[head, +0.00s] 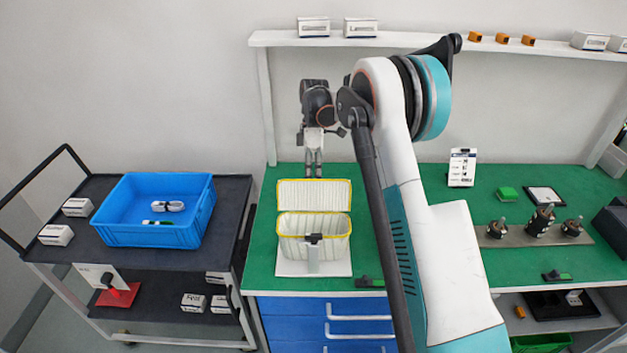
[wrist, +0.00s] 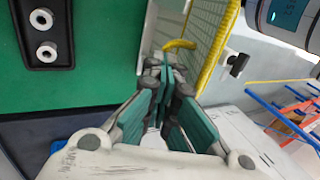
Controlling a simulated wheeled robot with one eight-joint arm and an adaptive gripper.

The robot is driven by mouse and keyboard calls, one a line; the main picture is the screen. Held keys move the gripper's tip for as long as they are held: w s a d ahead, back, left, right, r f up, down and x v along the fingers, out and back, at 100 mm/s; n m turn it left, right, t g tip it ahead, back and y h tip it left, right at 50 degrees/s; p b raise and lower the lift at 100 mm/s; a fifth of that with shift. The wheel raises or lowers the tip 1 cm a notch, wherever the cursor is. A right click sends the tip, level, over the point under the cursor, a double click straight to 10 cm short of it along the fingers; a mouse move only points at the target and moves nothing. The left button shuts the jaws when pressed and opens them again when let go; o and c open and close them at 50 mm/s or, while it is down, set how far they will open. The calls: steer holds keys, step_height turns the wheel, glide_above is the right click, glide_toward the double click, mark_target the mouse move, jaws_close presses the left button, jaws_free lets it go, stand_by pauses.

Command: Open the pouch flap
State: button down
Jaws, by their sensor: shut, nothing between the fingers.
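The cream ribbed pouch (head: 290,247) with yellow trim sits on a white plate (head: 290,268) on the green bench. Its flap (head: 314,194) is raised, standing up at the back of the pouch opening. A black clasp (head: 314,238) shows on the pouch front. My gripper (head: 313,171) points down just at or behind the flap's top edge; whether it touches cannot be told. In the wrist view my gripper (wrist: 168,72) is shut and empty, with yellow-edged cream material (wrist: 204,38) close beside it and a yellow strip (wrist: 180,44) by the fingertips.
A blue bin (head: 150,234) stands on a dark cart at left. A small black and green item (head: 369,282) lies right of the pouch. A metal fixture strip (head: 530,236) and a card stand (head: 462,168) are farther right. A white shelf (head: 400,39) spans above.

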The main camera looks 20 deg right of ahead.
steer(key=shift+s+a+f+g, duration=0.15)
steer(key=shift+s+f+g, duration=0.15)
steer(key=shift+s+f, duration=0.05)
steer(key=c, duration=1.8)
jaws_free()
steer(key=shift+s, duration=0.1)
steer(key=shift+o, duration=0.2)
steer(key=shift+s+a+r, duration=0.15)
steer(key=shift+r, duration=0.1)
steer(key=v, duration=1.2)
